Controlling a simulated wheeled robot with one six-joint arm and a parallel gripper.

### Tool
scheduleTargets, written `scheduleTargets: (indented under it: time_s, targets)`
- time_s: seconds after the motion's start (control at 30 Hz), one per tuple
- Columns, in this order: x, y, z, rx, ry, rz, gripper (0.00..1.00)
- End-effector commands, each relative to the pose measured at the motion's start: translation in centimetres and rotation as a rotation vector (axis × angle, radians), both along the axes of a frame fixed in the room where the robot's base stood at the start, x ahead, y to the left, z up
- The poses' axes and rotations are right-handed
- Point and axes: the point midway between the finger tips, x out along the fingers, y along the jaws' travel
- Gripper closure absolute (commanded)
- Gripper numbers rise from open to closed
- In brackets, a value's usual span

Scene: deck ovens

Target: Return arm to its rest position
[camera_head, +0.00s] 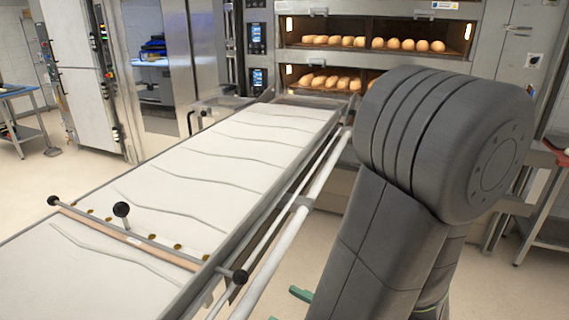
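My arm shows large at the right of the head view, with a thick dark grey joint above dark links. It stands in front of part of the deck oven (384,60) and beside the long loader table (262,134). My gripper is out of the picture, so its opening and anything in it are hidden.
The loader's white surface carries several wavy dark lines and a crossbar (130,240) with black knobs. Bread loaves (335,83) lie in two lit oven decks. A steel rack (540,205) stands at right, a blue-topped table (18,92) at left. Floor at left is clear.

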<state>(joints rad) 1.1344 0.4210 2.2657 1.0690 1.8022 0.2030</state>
Motion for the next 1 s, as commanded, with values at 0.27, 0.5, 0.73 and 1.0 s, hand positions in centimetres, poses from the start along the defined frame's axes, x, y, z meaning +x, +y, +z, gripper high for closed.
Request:
scheduleTargets:
  time_s: [0.27, 0.5, 0.73, 1.0]
  targets:
    - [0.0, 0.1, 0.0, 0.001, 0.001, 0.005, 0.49]
    - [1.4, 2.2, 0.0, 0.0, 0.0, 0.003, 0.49]
    - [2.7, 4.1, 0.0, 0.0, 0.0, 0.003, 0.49]
    - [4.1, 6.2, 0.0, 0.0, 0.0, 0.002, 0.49]
